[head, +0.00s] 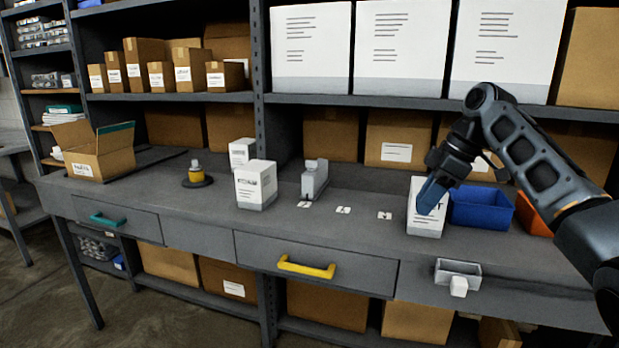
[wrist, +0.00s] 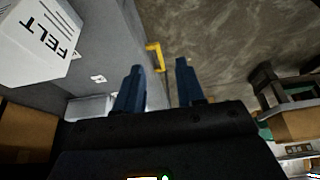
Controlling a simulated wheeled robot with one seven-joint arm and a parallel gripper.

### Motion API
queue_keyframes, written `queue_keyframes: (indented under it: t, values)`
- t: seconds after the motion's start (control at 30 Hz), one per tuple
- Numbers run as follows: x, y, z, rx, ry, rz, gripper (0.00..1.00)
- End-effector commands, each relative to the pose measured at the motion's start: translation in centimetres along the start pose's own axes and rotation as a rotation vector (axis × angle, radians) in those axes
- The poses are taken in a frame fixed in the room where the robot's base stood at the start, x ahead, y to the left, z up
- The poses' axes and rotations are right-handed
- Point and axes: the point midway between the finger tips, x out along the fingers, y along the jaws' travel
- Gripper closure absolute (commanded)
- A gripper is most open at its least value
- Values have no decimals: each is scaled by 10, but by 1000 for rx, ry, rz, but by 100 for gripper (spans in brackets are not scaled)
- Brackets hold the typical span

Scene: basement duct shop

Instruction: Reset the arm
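My gripper (head: 430,196) is at the right of the workbench in the head view, with its blue fingers in front of a white box (head: 431,225). In the wrist view my gripper (wrist: 160,66) has its two blue fingers apart, with nothing held between them. A white box marked FELT (wrist: 36,45) shows at the upper left there, beside the fingers and apart from them. I cannot tell in the head view whether the fingers touch the box.
The workbench (head: 330,228) carries two white boxes (head: 255,185), a grey device (head: 314,180), a blue bin (head: 482,208) and an orange bin (head: 533,215) close by my arm. A yellow drawer handle (head: 306,267) juts from the front. Shelves of cartons stand behind.

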Motion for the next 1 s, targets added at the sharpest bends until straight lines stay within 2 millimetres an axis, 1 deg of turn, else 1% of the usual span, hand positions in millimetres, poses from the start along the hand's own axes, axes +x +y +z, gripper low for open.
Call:
queue_keyframes:
  t: [0.17, 0.27, 0.37, 0.47, 0.53, 0.7, 0.77, 0.8, 0.87, 0.9, 0.97, 1.0]
  values:
    - [28, -4, 2, 23, 26, 17, 62]
    - [50, -8, 3, 43, 44, 30, 62]
    - [74, -14, 4, 67, 67, 46, 62]
    - [104, -22, 5, 98, 96, 66, 62]
    - [130, -31, 7, 126, 121, 84, 62]
    - [200, -64, 15, 225, 201, 142, 62]
    - [222, -78, 18, 263, 230, 164, 62]
    - [236, -88, 21, 290, 248, 180, 62]
    - [254, -103, 26, 330, 275, 203, 62]
    - [266, -114, 29, 356, 292, 219, 62]
    - [282, -131, 35, 396, 318, 242, 62]
    - [292, -142, 39, 424, 334, 258, 62]
